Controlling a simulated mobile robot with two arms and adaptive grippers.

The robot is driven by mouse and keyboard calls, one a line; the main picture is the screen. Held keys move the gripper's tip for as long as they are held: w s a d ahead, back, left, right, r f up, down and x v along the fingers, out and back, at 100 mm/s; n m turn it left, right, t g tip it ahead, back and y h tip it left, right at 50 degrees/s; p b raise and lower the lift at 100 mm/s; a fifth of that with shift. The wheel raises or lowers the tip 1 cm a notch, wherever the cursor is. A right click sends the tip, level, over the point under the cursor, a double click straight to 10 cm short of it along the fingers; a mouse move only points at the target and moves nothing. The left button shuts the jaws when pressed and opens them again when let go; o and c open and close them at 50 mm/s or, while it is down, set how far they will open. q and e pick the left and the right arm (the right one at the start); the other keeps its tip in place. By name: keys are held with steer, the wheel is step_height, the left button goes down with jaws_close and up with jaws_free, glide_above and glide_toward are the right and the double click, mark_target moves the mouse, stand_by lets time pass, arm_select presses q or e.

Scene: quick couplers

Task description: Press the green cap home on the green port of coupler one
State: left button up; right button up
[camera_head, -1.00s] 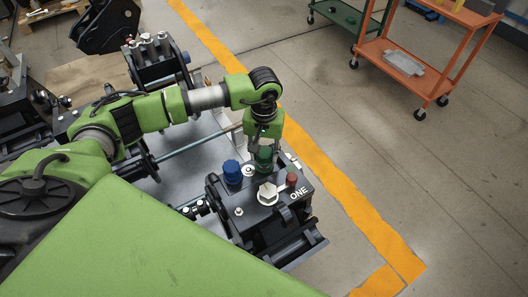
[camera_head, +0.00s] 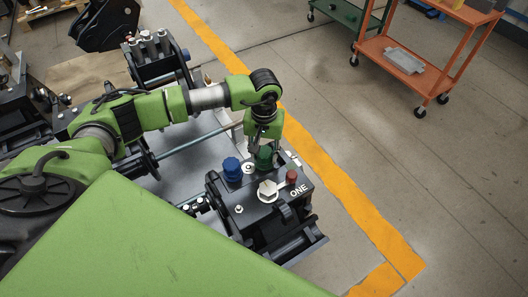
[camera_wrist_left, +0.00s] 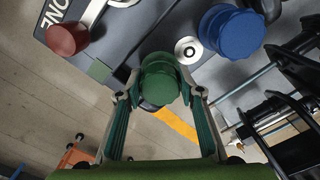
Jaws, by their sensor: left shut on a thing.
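The dark coupler block marked ONE (camera_head: 252,217) stands near the middle of the head view. My left gripper (camera_head: 263,155) points down over its far edge and is shut on the green cap (camera_head: 265,158). In the left wrist view the green cap (camera_wrist_left: 160,80) sits between the two fingers of my left gripper (camera_wrist_left: 160,98), at the block's edge. The cap hides the green port, so I cannot tell how deep it sits. My right gripper is not in view.
A second coupler (camera_head: 155,60) stands farther back. An orange cart (camera_head: 415,70) stands on open floor beyond the yellow line.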

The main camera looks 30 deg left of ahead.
mark_target(264, 153)
arm_select(q)
steer(key=shift+s+f, duration=0.1)
steer(key=shift+f, duration=0.2)
steer(key=o, duration=1)
step_height(264, 153, up, 12)
steer(key=shift+f, duration=0.1)
stand_by(0.4)
